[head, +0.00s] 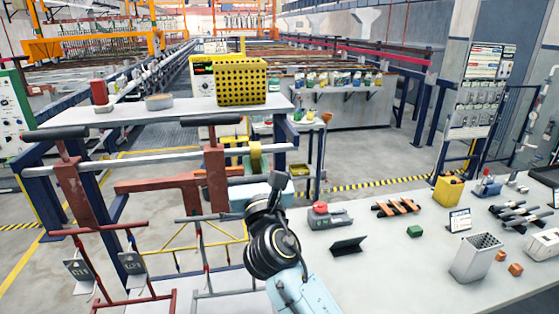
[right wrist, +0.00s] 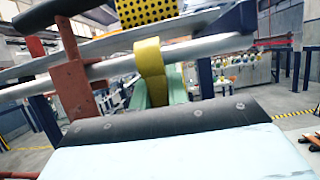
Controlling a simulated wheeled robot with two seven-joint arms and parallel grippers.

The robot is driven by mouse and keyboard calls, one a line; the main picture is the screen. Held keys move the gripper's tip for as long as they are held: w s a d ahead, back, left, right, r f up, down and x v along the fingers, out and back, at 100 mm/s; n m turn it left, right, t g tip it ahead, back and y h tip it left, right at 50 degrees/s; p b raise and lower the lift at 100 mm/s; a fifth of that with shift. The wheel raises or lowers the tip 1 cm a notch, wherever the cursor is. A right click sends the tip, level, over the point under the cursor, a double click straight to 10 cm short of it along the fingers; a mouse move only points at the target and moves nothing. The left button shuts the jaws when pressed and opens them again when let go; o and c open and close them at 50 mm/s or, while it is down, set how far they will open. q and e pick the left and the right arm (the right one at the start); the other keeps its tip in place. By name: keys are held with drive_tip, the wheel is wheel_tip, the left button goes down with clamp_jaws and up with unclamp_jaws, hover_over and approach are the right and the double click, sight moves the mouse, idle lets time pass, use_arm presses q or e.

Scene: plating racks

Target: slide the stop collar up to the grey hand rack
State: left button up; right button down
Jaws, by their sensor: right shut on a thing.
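The stop collar (head: 255,153) is a yellow ring around the silver bar; it also shows in the right wrist view (right wrist: 149,58). My right gripper (head: 256,165) reaches up from below and is shut on the collar, its green fingers (right wrist: 160,88) at the collar's lower part in the right wrist view. A grey hand rack (head: 199,246), a thin grey frame, hangs below and to the left of the collar in the head view. Its upper attachment is hard to make out. My left gripper is not in view.
A red-brown hanger (head: 215,178) with a black handle stands on the bar left of the collar. A dark red rack (head: 103,232) hangs further left. A yellow basket (head: 242,84) stands on the shelf behind. A worktable (head: 380,275) with tools lies right.

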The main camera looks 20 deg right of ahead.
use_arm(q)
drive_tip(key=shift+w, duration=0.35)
use_arm(e)
drive_tip(key=shift+a, duration=0.5)
drive_tip(key=c, duration=1.4)
unclamp_jaws()
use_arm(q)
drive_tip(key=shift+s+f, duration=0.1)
use_arm(e)
drive_tip(key=shift+o, duration=0.2)
use_arm(q)
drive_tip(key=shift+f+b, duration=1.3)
drive_tip(key=shift+b, duration=0.05)
use_arm(e)
drive_tip(key=d+v, duration=0.1)
drive_tip(key=v, duration=1.2)
drive_tip(key=shift+s+a, duration=0.25)
drive_tip(key=shift+a, duration=0.25)
